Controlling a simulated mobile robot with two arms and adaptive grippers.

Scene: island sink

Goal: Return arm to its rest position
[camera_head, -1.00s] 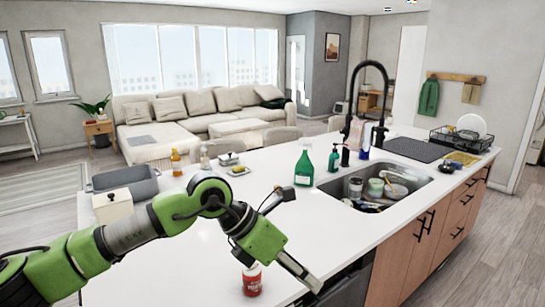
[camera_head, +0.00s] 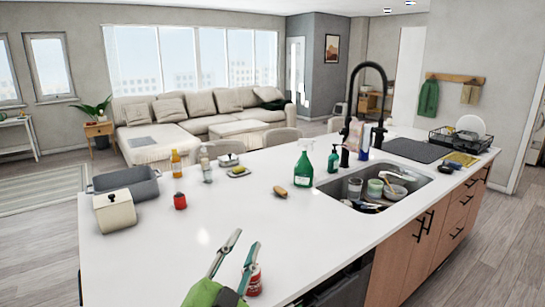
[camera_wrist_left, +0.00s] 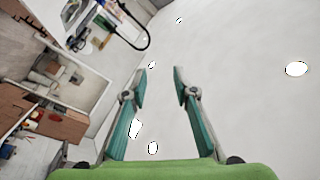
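My left gripper (camera_head: 247,239) is at the bottom middle of the head view, in front of the counter's near part. Its two teal-and-grey fingers point up and are spread apart, with nothing between them. In the left wrist view the same open fingers (camera_wrist_left: 160,80) frame a pale, empty surface with bright spots that look like ceiling lights. A red-and-white can (camera_head: 254,281) shows right beside the right finger in the head view, partly covered; I cannot tell whether they touch. My right gripper is in neither view.
The white island counter (camera_head: 330,230) is mostly clear in the middle. The sink (camera_head: 410,186) holds dishes beside the black faucet (camera_head: 383,100).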

